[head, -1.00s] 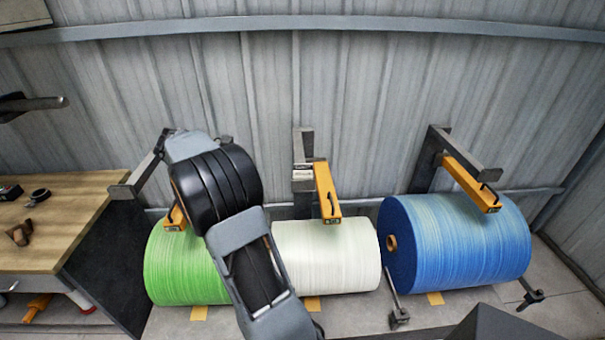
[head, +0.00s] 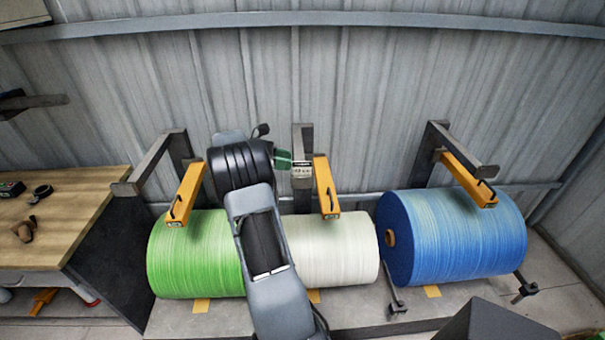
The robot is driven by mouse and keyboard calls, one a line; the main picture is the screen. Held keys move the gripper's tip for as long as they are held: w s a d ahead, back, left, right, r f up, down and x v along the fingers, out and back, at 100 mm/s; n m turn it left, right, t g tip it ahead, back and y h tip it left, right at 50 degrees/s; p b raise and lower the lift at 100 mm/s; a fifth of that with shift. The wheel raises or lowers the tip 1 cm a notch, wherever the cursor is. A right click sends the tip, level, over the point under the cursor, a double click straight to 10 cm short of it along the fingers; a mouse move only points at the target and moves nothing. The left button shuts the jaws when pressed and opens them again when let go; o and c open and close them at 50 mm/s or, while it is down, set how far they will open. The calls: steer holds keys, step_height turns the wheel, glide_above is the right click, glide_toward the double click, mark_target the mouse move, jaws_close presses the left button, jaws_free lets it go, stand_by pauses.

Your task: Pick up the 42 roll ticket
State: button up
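A small pale ticket with dark print (head: 302,169) is on the middle grey post, above the white roll; its number is too small to read. My arm crosses in front of the green and white rolls. My gripper (head: 286,160) shows as a small dark green end just left of the ticket, at about its height in the picture. I cannot tell whether it touches the ticket. Its fingers are too small and partly hidden behind my wrist to show whether they are open or shut.
The green roll (head: 195,258), white roll (head: 335,250) and blue roll (head: 460,238) lie in a row. Yellow arms (head: 187,192), (head: 326,187) and (head: 468,180) jut out above them. A wooden bench (head: 75,205) stands at left. Corrugated wall is behind.

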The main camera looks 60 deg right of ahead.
mark_target(302, 174)
steer(key=shift+p+x, duration=0.8)
steer(key=shift+x, duration=2.1)
steer(key=shift+s+a, duration=0.1)
steer(key=shift+a, duration=0.05)
steer(key=shift+c, duration=0.2)
jaws_close()
